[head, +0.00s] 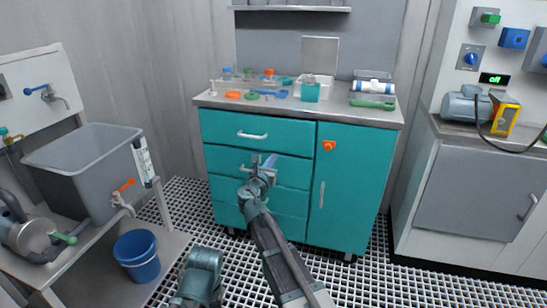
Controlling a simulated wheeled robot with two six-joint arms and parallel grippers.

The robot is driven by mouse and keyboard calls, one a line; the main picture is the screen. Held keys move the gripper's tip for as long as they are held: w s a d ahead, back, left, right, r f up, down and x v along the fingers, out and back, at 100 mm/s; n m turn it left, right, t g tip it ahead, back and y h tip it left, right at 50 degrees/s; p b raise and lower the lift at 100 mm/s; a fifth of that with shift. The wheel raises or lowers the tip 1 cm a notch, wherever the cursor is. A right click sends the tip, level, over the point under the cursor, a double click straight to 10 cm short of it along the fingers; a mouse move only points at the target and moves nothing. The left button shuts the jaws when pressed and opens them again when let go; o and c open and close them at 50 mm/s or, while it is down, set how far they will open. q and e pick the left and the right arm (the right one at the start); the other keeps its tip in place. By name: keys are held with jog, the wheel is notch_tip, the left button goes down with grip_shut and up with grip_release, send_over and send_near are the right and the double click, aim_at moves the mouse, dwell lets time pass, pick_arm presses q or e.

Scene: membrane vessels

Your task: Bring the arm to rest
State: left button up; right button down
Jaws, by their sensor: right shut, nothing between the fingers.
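My right arm reaches up from the bottom edge of the head view. Its gripper (264,162) is shut and empty, in front of the drawers of the teal cabinet (345,205). I cannot tell whether it touches a drawer front. A dark teal part of my own body shows at the bottom, left of that arm. My left gripper does not show.
The cabinet top (225,98) carries small coloured parts, a teal container (310,91) and a white cylinder (373,87). At left are a grey tank (85,160) and a blue bucket (138,256). A grey motor (465,105) stands on the right-hand counter. Grated floor lies between.

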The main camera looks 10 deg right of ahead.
jog(key=s+a+f+m+g+y, duration=0.25)
jog(key=s+f+m+g, duration=0.65)
jog(key=s+f+m, duration=0.75)
jog(key=s+a+f+m+g+y, duration=0.35)
jog(key=s+a+m, duration=0.2)
jog(key=s, duration=0.55)
jog(key=s+a+f+m+g+y, duration=0.2)
jog(key=s+a+m+g, duration=0.3)
jog(key=s, duration=0.6)
notch_tip(320, 180, up, 36)
jog(key=t+p, duration=0.1)
jog(key=p, duration=3.5)
jog(key=shift+w+a+r+n+t, duration=0.2)
jog(key=shift+w+a+n+t, duration=0.15)
jog(key=shift+a+n, duration=0.1)
